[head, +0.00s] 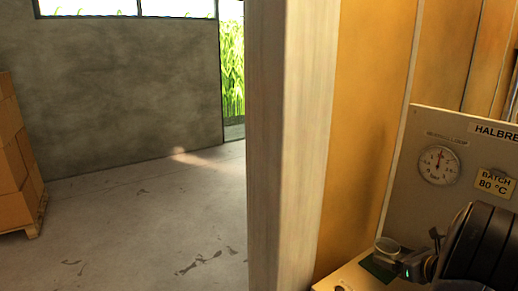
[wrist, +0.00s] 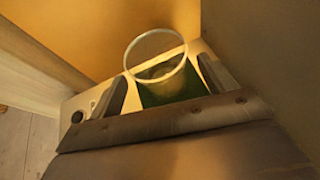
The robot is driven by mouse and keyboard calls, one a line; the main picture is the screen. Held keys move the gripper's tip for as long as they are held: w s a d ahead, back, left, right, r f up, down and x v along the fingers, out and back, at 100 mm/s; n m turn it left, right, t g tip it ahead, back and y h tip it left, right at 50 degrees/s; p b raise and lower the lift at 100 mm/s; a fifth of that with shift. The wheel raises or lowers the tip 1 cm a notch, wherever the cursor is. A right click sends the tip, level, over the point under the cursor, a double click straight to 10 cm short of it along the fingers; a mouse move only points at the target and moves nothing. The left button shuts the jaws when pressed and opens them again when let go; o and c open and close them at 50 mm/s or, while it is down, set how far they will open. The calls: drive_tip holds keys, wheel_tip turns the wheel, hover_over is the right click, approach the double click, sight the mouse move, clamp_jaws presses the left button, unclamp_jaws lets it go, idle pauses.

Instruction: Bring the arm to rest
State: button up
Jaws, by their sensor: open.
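My gripper (wrist: 161,84) is open, its two dark fingers apart in the wrist view. A clear round cup or jar (wrist: 157,36) stands beyond and between the fingers, over a green pad (wrist: 168,92). I cannot tell whether the fingers touch it. In the head view my dark arm (head: 482,245) is at the lower right, and the small clear vessel (head: 388,249) is just left of its end on the pale counter (head: 350,277). The fingertips are hard to make out there.
A grey panel (head: 427,127) with a round gauge (head: 439,165) and a "BATCH 80 °C" label (head: 494,182) stands behind the arm. A pale post (head: 285,140) is left of the counter. Stacked boxes (head: 14,150) stand far left; the floor (head: 150,220) between is open.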

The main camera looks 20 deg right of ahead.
sight(379, 243)
drive_tip(key=x, duration=0.3)
drive_tip(key=shift+w+f, duration=0.2)
drive_tip(key=shift+w+r, duration=0.15)
drive_tip(key=shift+r, duration=1.35)
